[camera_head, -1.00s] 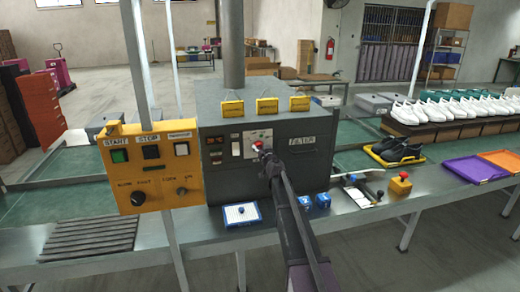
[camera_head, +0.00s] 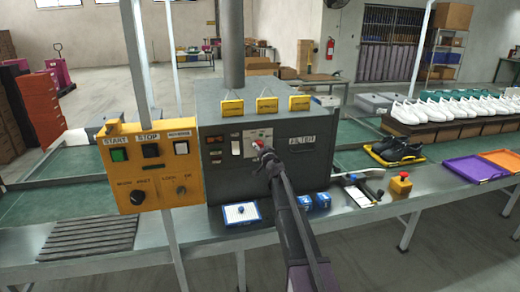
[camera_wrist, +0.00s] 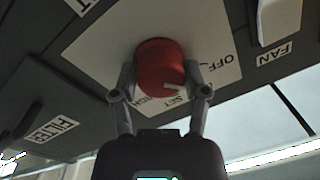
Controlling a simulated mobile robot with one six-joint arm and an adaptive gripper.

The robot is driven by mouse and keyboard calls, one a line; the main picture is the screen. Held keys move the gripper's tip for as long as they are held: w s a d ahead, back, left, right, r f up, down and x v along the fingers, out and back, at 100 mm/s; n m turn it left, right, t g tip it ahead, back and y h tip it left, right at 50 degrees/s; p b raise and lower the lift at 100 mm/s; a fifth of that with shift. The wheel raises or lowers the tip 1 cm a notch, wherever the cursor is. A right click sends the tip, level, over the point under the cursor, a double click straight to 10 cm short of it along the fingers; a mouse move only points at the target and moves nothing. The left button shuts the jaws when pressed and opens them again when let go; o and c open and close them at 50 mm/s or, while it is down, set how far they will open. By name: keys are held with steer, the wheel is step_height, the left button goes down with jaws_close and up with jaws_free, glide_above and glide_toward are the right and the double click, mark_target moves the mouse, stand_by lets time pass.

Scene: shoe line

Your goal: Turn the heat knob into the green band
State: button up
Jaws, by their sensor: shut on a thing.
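The heat knob is a red round knob (camera_wrist: 160,66) on a white dial plate (camera_wrist: 113,38) on the underside-looking panel in the wrist view. It carries a short white pointer mark on its near face, facing toward the SET lettering. OFF shows to its right, and a partly hidden word ending in "GH" is at the lower left. My gripper (camera_wrist: 161,78) has one finger on each side of the knob and is shut on it. In the head view my gripper (camera_head: 262,152) reaches the dial on the grey machine (camera_head: 300,180). I cannot make out a green band.
A yellow control box (camera_head: 155,165) with START and STOP buttons stands left of the machine. A blue-framed tray (camera_head: 241,213) and blue boxes (camera_head: 321,200) lie on the counter below. A yellow box with a red button (camera_head: 400,184) is farther right.

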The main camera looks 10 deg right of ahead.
steer(key=m, duration=0.5)
steer(key=shift+w+m+b, duration=0.15)
steer(key=shift+m+b, duration=0.15)
steer(key=shift+m, duration=0.1)
steer(key=m, duration=0.6)
steer(key=shift+t+h, duration=0.3)
steer(key=shift+h, duration=0.1)
steer(key=shift+m, duration=0.3)
steer(key=o, duration=1.1)
steer(key=shift+o, duration=0.2)
